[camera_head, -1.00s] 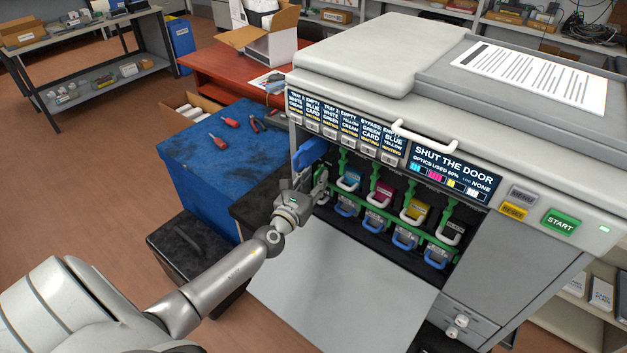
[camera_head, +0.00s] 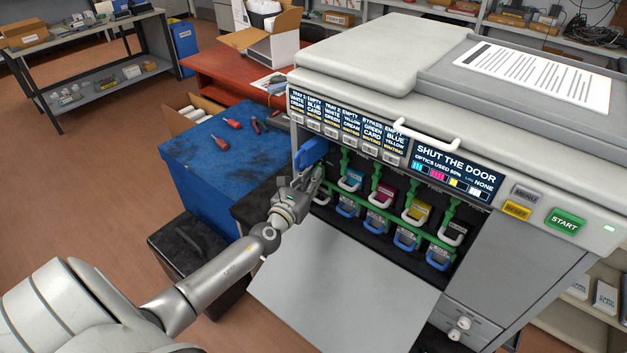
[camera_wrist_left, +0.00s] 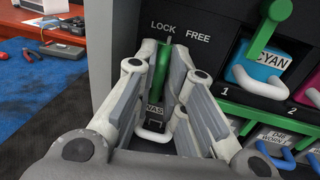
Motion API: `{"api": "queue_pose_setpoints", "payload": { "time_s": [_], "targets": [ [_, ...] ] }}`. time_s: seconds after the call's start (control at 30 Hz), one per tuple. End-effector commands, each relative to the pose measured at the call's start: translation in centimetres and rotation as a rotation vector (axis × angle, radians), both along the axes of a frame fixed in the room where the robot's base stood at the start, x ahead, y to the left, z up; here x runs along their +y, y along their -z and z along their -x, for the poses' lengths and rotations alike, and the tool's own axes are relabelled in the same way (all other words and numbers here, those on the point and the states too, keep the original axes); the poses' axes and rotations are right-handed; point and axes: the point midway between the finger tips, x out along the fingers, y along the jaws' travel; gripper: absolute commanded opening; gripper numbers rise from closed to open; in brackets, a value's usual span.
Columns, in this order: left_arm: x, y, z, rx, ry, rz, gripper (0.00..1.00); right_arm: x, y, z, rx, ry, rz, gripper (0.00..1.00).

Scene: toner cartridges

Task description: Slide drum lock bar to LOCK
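The drum lock bar shows as a green upright handle (camera_wrist_left: 163,68) under the word LOCK in the left wrist view, with FREE printed to its right. A green rail (camera_wrist_left: 262,111) runs along the cartridge row. My left gripper (camera_head: 316,174) reaches into the left end of the printer's open bay. In the left wrist view, the fingers of my left gripper (camera_wrist_left: 165,55) stand on both sides of the green handle, close against it. The exact contact is partly hidden by the fingers. My right gripper is not in view.
The printer's lowered door (camera_head: 345,285) lies below the bay. A blue lever (camera_head: 311,152) sits just above my left gripper. A cyan cartridge (camera_wrist_left: 262,62) and several others stand to the right. A waste unit (camera_wrist_left: 155,112) with a white handle shows between the fingers.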

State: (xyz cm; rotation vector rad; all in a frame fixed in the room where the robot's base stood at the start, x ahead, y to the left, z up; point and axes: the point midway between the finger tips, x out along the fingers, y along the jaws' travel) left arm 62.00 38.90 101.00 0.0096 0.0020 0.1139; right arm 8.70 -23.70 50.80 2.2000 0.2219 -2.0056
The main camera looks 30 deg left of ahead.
Motion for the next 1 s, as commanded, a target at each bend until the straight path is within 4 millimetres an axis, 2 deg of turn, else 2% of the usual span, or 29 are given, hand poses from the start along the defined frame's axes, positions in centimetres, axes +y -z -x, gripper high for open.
{"api": "queue_pose_setpoints", "payload": {
  "time_s": [0.03,0.17,0.63,0.8,1.0],
  "targets": [
    [0.5,-0.2,0.0,-0.004,-0.011,0.002,0.17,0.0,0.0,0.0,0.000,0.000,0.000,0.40],
    [0.5,-0.2,0.0,-0.004,-0.010,0.001,0.32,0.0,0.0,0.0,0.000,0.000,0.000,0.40],
    [0.2,-0.2,0.0,-0.002,-0.007,0.000,0.32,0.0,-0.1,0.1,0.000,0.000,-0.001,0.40],
    [-1.4,-0.4,0.1,-0.001,-0.004,0.002,0.32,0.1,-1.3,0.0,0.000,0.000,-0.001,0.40],
    [-1.9,0.1,3.5,0.001,-0.003,-0.001,0.32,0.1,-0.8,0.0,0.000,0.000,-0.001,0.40]
  ]
}}
